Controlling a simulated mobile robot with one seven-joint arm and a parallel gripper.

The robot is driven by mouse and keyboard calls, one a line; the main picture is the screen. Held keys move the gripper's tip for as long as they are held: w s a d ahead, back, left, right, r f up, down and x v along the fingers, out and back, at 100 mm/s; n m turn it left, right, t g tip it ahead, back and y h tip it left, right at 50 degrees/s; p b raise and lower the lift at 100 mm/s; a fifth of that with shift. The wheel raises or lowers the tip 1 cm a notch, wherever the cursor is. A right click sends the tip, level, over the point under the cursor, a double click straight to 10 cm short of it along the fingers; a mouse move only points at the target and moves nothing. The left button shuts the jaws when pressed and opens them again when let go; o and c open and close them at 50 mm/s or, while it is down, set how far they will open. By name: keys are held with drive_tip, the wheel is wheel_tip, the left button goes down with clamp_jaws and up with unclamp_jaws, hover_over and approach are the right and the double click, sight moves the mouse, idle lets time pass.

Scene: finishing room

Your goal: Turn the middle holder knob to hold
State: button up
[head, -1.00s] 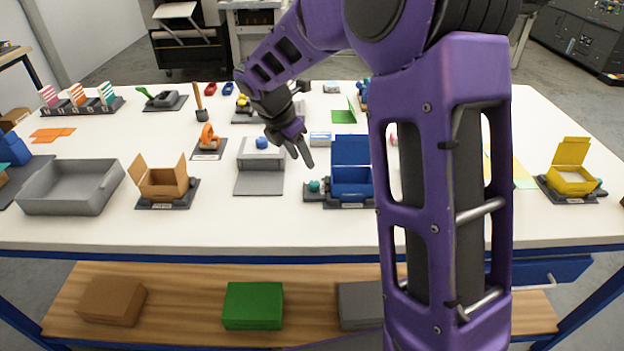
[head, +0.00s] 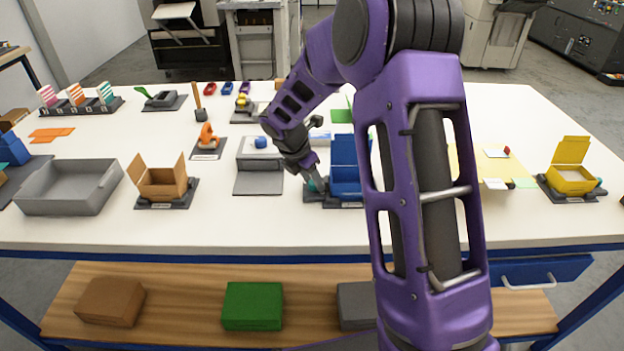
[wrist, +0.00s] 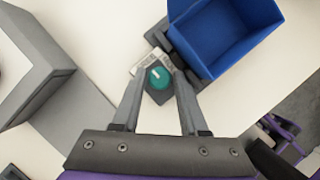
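The middle holder (head: 352,204) is a dark base carrying an open blue box (head: 345,183). Its teal round knob (wrist: 159,77) sits on a small dark block at the holder's side and has a short white mark. A printed label (wrist: 150,63) lies beside the knob. My gripper (wrist: 158,74) points down over the knob, with one finger on each side of it. The fingers are apart; I cannot tell whether they touch the knob. In the head view my gripper (head: 317,185) is at the left of the blue box and largely covers the knob.
The blue box's wall rises close to my right finger in the wrist view. A grey stand with a blue button (head: 260,142) is to the left. Brown (head: 162,184) and yellow (head: 572,182) box holders stand further out. The table's front strip is clear.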

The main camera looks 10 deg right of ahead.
clamp_jaws()
drive_tip(key=shift+m, duration=0.3)
drive_tip(key=m+g, duration=0.1)
drive_tip(key=m, duration=0.2)
drive_tip(key=shift+w+a+m+h, duration=0.1)
drive_tip(key=shift+w+m+h, duration=0.05)
drive_tip(key=shift+m+h, duration=0.25)
drive_tip(key=m+g, duration=0.2)
drive_tip(key=m, duration=0.2)
drive_tip(key=shift+w+m, duration=0.1)
drive_tip(key=shift+m, duration=0.2)
drive_tip(key=m+g, duration=0.1)
drive_tip(key=m, duration=0.3)
drive_tip(key=shift+w+g+y, duration=0.15)
drive_tip(key=shift+g+y, duration=0.25)
drive_tip(key=shift+m+g+y, duration=0.3)
drive_tip(key=shift+m, duration=0.95)
drive_tip(key=shift+m+g+y, duration=0.3)
drive_tip(key=shift+m, duration=0.95)
drive_tip(key=shift+d, duration=0.2)
